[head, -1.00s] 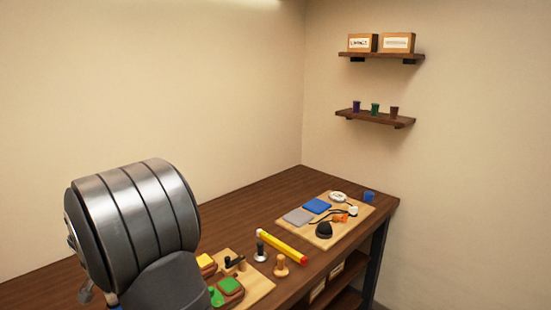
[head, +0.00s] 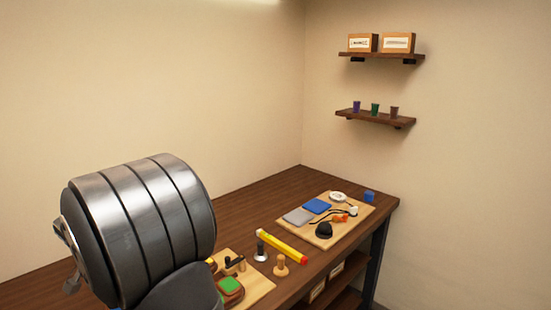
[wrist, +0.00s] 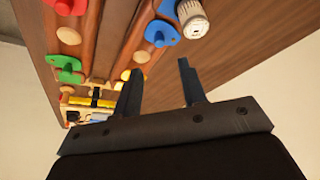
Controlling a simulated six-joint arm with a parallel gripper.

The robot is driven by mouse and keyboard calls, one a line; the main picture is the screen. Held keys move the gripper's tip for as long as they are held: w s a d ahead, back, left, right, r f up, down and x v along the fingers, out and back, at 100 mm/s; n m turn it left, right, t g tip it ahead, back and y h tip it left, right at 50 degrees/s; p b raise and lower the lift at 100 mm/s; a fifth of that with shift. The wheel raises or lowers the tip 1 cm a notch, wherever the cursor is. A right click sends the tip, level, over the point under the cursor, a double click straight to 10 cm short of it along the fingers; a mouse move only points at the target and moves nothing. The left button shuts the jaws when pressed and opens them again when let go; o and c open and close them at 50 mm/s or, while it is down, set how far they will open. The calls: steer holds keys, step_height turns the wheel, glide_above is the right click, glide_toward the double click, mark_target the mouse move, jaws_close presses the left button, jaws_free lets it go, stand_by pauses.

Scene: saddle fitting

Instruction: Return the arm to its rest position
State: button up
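My gripper (wrist: 159,68) shows in the wrist view with its two dark fingers spread apart. Nothing is between the fingers. Below and beyond it is the wooden bench top (wrist: 225,55), seen at a slant. Pieces in blue (wrist: 160,33), green (wrist: 66,69) and red (wrist: 66,5) sit along wooden bars there. A white cylindrical piece (wrist: 192,22) stands near the right finger. The fingers look apart from all of them. In the head view my large grey arm link fills the lower left, and my gripper's fingers are not visible.
In the head view, a board with a green-topped block (head: 230,286) is partly hidden by my arm. A board (head: 325,239) with small items is farther back. Wall shelves (head: 376,119) hang at right.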

steer(key=x, duration=1)
steer(key=shift+w+f, duration=0.15)
steer(key=shift+f, duration=0.05)
steer(key=shift+d+r+n+y, duration=0.2)
steer(key=shift+r+n+y, duration=0.1)
steer(key=shift+n, duration=0.3)
steer(key=shift+w+d+n+y, duration=0.25)
steer(key=shift+n+y, duration=0.1)
steer(key=shift+n, duration=0.65)
steer(key=shift+w+d+n+y, duration=0.1)
steer(key=shift+w+n+y, duration=0.25)
steer(key=shift+n, duration=0.65)
